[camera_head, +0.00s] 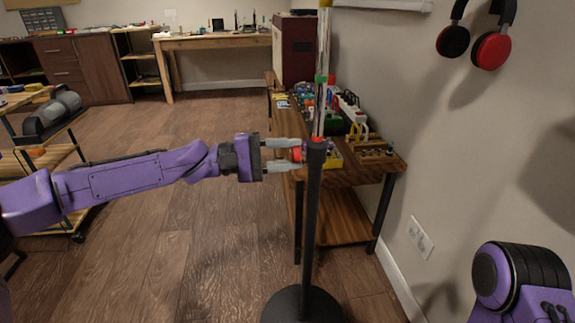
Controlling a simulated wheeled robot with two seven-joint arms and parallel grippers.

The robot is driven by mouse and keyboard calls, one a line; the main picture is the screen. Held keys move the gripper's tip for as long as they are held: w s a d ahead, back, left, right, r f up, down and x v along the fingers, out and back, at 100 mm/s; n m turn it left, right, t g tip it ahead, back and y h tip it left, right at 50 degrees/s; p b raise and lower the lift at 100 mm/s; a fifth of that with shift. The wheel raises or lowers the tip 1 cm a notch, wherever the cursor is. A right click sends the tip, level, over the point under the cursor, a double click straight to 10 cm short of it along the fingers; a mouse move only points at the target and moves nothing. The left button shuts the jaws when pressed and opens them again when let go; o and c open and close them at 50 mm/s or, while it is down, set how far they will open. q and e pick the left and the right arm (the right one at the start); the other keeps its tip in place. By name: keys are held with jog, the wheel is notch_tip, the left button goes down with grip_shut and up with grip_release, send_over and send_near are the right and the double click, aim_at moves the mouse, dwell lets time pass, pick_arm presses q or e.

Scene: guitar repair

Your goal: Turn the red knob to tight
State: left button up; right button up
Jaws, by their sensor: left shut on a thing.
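The red knob (297,154) sits on the side of a dark upright stand (312,205), at the height where a clear tube meets the black pole. My left gripper (292,155) reaches in from the left. Its two grey fingers are closed on the red knob, one above and one below it. The fingers partly cover the knob, and I cannot read its turn angle. My right gripper is out of view; only a purple part of my right arm (495,275) shows at the lower right.
The stand's round black base (290,307) rests on the wood floor. A wooden side table (345,215) with several small items stands just behind it by the wall. Headphones (490,48) hang at upper right. The floor in the middle left is clear.

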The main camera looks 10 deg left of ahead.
pick_arm(q)
jog(key=shift+f+m+b, duration=0.1)
jog(key=shift+m+b, duration=6.6)
jog(key=shift+m, duration=1.8)
pick_arm(e)
notch_tip(320, 180, down, 14)
jog(key=s+a+n+g+y, duration=0.1)
jog(key=s+n+g, duration=0.1)
jog(key=shift+s, duration=0.35)
pick_arm(q)
jog(key=o, duration=1.1)
jog(key=shift+c, duration=0.2)
jog(key=p+v, duration=0.3)
jog(key=v, duration=0.7)
jog(key=shift+a, duration=0.3)
pick_arm(e)
jog(key=r, duration=0.1)
jog(key=w+r+m+t, duration=0.1)
jog(key=w+r+m, duration=0.1)
jog(key=shift+w+d+r+t+h, duration=0.1)
jog(key=shift+d+r+t+h, duration=0.05)
jog(key=shift+d+t+h, duration=0.2)
